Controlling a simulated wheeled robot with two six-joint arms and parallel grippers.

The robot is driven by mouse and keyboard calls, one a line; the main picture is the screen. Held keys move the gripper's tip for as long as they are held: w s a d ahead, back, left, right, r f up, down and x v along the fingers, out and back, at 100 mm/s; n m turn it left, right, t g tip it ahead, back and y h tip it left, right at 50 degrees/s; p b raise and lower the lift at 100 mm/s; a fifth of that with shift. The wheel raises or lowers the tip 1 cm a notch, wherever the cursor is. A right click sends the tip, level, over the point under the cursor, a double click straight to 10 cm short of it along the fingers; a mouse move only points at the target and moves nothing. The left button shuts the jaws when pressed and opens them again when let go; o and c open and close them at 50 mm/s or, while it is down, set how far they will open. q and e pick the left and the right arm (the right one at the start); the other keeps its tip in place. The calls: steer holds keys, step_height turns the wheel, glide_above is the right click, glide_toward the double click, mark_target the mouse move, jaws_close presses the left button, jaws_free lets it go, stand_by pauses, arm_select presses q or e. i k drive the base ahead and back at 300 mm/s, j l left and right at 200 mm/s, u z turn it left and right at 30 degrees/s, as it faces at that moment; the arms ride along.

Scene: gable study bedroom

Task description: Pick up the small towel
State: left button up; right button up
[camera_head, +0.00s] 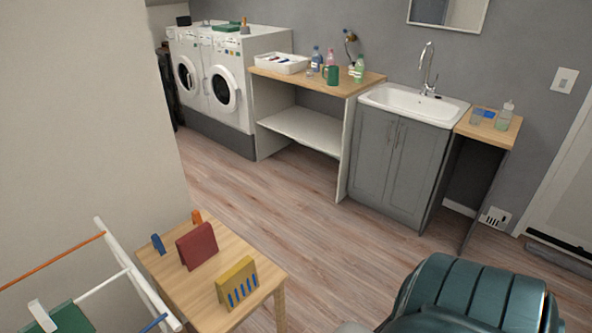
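No single thing is clearly the small towel. A green cloth (70,320) lies at the white drying rack (118,250) in the bottom left, partly cut off by the picture edge. A dark red upright piece (196,246), perhaps folded cloth, stands on the small wooden table (172,272) at the lower left. A yellow piece (237,283) with blue pegs or stripes stands near it. Another green flat thing (227,27) lies on top of the washing machines. Neither of my grippers shows in the head view.
Two white washing machines (252,75) stand at the back left. A wooden-topped shelf unit (345,87) holds a white tray (280,63), bottles and a green mug (333,75). A sink cabinet (392,165) stands to its right. A large teal rounded object (470,295) fills the bottom right. The middle floor is clear.

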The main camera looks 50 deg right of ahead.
mark_target(237, 284)
steer(key=z, duration=1)
steer(key=i+l+u, duration=0.1)
steer(key=l, duration=0.25)
steer(key=i+l, duration=0.2)
steer(key=l, duration=0.15)
steer(key=i+l+u, duration=0.15)
steer(key=l, duration=0.2)
steer(key=i+l+u, duration=0.1)
steer(key=l, duration=0.25)
